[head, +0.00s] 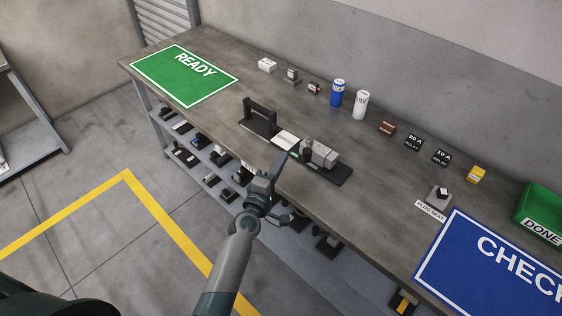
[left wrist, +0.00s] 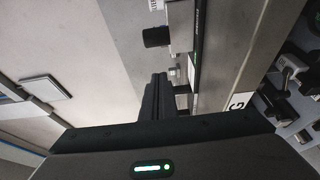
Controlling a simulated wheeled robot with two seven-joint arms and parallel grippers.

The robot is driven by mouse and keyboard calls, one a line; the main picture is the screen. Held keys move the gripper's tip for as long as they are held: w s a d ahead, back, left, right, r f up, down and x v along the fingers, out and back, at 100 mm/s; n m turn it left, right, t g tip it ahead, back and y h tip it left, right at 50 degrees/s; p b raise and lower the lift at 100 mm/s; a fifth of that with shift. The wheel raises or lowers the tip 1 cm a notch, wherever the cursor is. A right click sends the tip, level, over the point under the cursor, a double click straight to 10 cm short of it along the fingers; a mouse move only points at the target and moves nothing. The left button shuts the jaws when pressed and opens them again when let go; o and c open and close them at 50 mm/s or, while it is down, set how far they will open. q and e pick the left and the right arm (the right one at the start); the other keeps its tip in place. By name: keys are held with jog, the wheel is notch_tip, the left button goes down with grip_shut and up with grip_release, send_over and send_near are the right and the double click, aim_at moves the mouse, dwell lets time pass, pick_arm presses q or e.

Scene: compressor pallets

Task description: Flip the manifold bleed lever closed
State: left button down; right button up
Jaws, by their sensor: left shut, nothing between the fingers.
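The manifold (head: 318,153) is a light grey block on a black base plate (head: 337,176) near the table's front edge. A dark knob (head: 307,143) stands at its left end; the knob also shows in the left wrist view (left wrist: 156,37). I cannot clearly make out the bleed lever or its position; a small light fitting (left wrist: 174,72) shows near my fingertips. My left gripper (head: 282,158) is shut and empty, its fingertips close to the manifold's left end; I cannot tell whether they touch it. Its dark fingers show in the left wrist view (left wrist: 157,82). My right gripper is not in view.
A black bracket (head: 259,117) and a white card (head: 285,140) are left of the manifold. A blue can (head: 337,93), a white can (head: 360,104) and small parts line the back. A green READY mat (head: 183,82) and blue CHECK mat (head: 480,265) flank the work area.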

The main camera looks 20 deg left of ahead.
pick_arm(q)
jog(key=shift+s+d, duration=0.35)
jog(key=shift+s, duration=0.05)
jog(key=s+d, duration=0.5)
jog(key=s, duration=0.1)
jog(key=shift+s+d+p, duration=0.15)
jog(key=shift+s+p, duration=0.15)
jog(key=shift+p, duration=0.15)
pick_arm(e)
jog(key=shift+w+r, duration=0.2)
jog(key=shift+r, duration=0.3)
